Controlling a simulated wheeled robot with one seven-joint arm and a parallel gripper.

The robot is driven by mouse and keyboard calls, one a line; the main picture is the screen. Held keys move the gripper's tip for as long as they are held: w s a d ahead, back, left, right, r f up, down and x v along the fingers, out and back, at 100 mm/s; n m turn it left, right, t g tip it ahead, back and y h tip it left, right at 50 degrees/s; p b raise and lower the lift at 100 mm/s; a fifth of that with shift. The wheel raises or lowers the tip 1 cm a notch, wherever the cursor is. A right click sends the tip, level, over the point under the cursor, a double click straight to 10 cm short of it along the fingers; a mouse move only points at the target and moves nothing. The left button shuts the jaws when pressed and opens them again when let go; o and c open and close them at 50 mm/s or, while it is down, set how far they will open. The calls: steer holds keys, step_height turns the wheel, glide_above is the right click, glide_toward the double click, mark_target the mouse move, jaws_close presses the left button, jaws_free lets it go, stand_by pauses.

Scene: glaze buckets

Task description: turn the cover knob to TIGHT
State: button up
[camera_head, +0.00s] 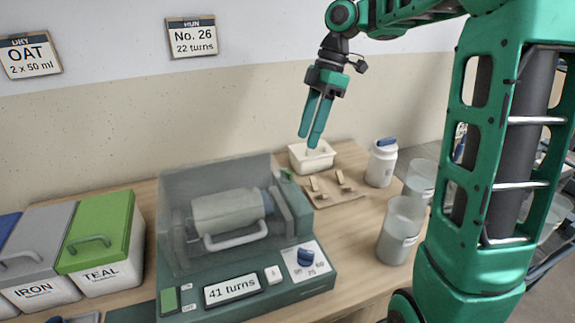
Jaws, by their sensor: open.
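A dark green machine (245,305) stands on the table with a clear cover (180,190) over a pale jar lying on its side (228,212). A blue knob (305,257) sits on a white panel at the machine's front right; its small markings are too small to read surely. A small green part (287,174) is at the machine's upper right. I cannot tell which of these is the cover knob, and no TIGHT mark is legible. My gripper (311,143) is open and empty, pointing down above the white tub, behind and above the machine, apart from both knobs.
The display (233,289) reads 41 turns. A white tub (312,160), a wooden board with small blocks (340,200), a white jar with a blue lid (381,165) and clear beakers (400,230) stand right. Bins, including the TEAL bin (100,250), stand left. A wall card (192,38) reads 22 turns.

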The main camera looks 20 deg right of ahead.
mark_target(287, 170)
steer(key=a+f+n, duration=0.1)
steer(key=f+n, duration=0.1)
steer(key=f, duration=0.1)
steer(key=w+a+f+n, duration=0.1)
steer(key=a+f+n, duration=0.1)
steer(key=f, duration=0.1)
steer(key=a+f+n+g, duration=0.1)
steer(key=f+n, duration=0.2)
steer(key=f, duration=0.1)
steer(key=shift+w+a, duration=0.35)
steer(key=shift+c, duration=0.3)
